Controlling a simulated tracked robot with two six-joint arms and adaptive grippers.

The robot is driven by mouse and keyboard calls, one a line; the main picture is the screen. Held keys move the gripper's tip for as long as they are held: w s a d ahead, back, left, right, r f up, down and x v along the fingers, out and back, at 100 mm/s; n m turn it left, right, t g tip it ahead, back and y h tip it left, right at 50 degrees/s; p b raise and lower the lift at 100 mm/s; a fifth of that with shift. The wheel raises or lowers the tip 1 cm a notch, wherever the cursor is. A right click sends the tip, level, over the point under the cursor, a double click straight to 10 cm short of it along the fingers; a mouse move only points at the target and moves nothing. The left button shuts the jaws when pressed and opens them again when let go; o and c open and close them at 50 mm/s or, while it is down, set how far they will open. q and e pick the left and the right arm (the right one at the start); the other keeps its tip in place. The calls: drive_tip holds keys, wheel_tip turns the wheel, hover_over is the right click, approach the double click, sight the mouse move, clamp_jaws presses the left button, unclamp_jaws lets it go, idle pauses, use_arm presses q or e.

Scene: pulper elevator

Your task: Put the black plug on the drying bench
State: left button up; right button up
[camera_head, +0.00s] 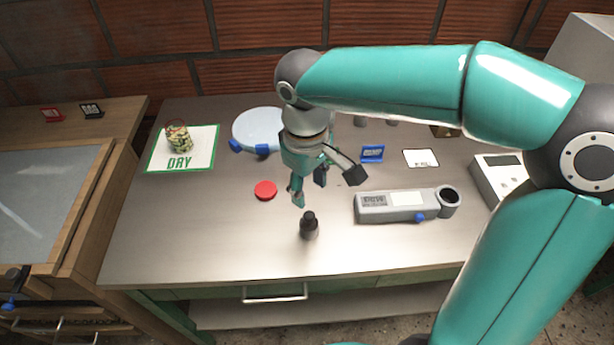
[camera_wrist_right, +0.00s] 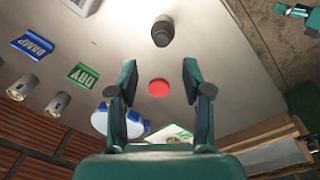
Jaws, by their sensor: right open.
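The black plug (camera_head: 309,228) stands upright on the steel table top (camera_head: 210,225), near its front edge. It has a narrower top and also shows at the top of the right wrist view (camera_wrist_right: 162,32). My right gripper (camera_head: 322,195) is open and empty, pointing down. It is above and a little behind the plug, apart from it. Its fingers (camera_wrist_right: 155,85) show wide apart in the wrist view. A wooden bench (camera_head: 88,205) with a grey inset panel stands at the left; I take it for the drying bench. My left gripper is not seen.
A red disc (camera_head: 265,190) lies left of the plug. A grey meter (camera_head: 395,206) lies right of it. Behind are a pale dish (camera_head: 257,128), a DRY mat (camera_head: 206,150) bearing a jar (camera_head: 179,139), and a blue sign (camera_head: 372,153). The table's front left is clear.

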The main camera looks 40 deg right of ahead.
drive_tip(key=shift+r, duration=1)
